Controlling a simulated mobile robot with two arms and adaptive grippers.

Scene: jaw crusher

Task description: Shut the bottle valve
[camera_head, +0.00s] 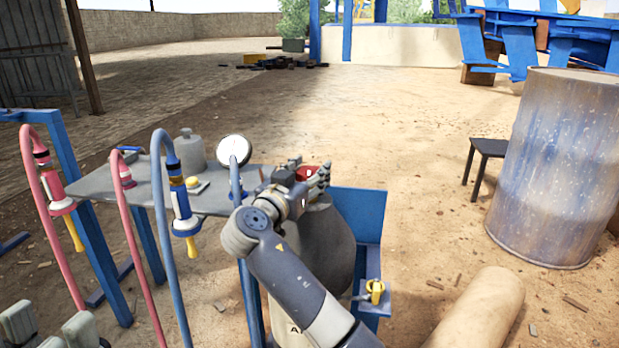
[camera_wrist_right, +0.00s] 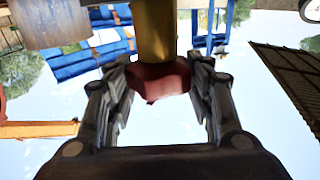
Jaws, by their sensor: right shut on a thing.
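The gas bottle (camera_head: 330,240) is a grey cylinder standing upright in a blue frame, partly hidden behind my right arm. Its valve has a red knob (camera_head: 308,173), mostly covered by my gripper in the head view. In the right wrist view the red knob (camera_wrist_right: 158,82) sits between the two fingers, below a yellow stem (camera_wrist_right: 157,30). My right gripper (camera_head: 312,176) is at the bottle's top, shut on the red knob. How far the knob is turned cannot be told.
A grey table (camera_head: 150,182) at left carries a weight-like grey object (camera_head: 190,148). A round white gauge (camera_head: 233,150) and torches on pink and blue hoses stand near it. A rusty blue barrel (camera_head: 556,165) and a dark stool (camera_head: 487,150) are at right. Sandy ground beyond is open.

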